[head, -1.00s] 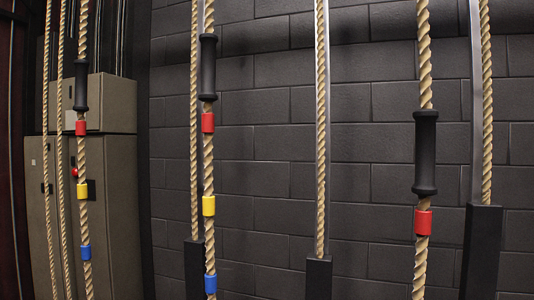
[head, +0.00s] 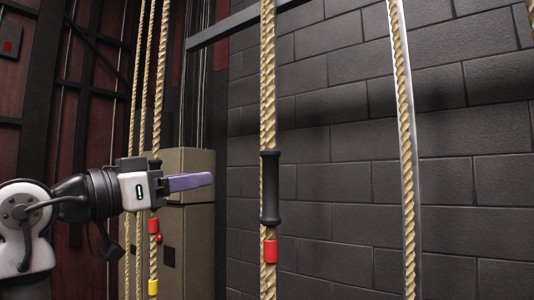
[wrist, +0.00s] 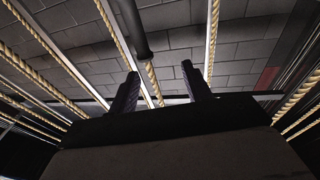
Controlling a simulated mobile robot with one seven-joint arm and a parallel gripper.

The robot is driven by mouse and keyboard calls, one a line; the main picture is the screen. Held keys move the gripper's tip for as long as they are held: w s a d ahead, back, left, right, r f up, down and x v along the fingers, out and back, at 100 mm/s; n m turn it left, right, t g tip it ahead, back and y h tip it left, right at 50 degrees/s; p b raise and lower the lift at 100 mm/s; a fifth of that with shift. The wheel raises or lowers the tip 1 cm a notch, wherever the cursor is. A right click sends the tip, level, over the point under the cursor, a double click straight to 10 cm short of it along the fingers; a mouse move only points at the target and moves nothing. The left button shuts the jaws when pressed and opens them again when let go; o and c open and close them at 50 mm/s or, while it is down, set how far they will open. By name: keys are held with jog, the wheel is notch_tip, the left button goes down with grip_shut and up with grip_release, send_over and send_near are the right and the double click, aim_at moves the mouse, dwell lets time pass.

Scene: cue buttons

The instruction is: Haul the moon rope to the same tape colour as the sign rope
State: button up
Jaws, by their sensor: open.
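My gripper (head: 190,182) is open and empty, pointing right across the left part of the head view. A rope (head: 268,90) hangs to its right, with a black sleeve (head: 270,188) and a red tape band (head: 270,250) just below it. A gap shows between fingertips and sleeve. Another rope (head: 160,70) passes behind my gripper, with a red band (head: 153,226) and a yellow band (head: 153,287); its sleeve is mostly hidden. In the wrist view, a sleeved rope (wrist: 152,78) shows between my open fingers (wrist: 160,69). No moon or sign marks are visible.
A plain rope (head: 405,100) runs along a metal rail at the right. A dark brick wall (head: 330,220) fills the back. Thin ropes hang close together at the left.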

aim_at(264, 177)
jog(key=w+d+g+p, duration=0.1)
jog(key=w+d, duration=0.1)
jog(key=d, duration=0.2)
jog(key=w+d+m+g+p, duration=0.1)
jog(key=w+d+p, duration=0.1)
jog(key=d, duration=0.3)
jog(key=w+d+p, duration=0.2)
jog(key=w+d, duration=0.1)
jog(key=d, duration=0.1)
jog(key=shift+w+d+r+g, duration=0.2)
jog(key=shift+w+r+g, duration=0.15)
jog(key=shift+w+g, duration=0.05)
grip_shut()
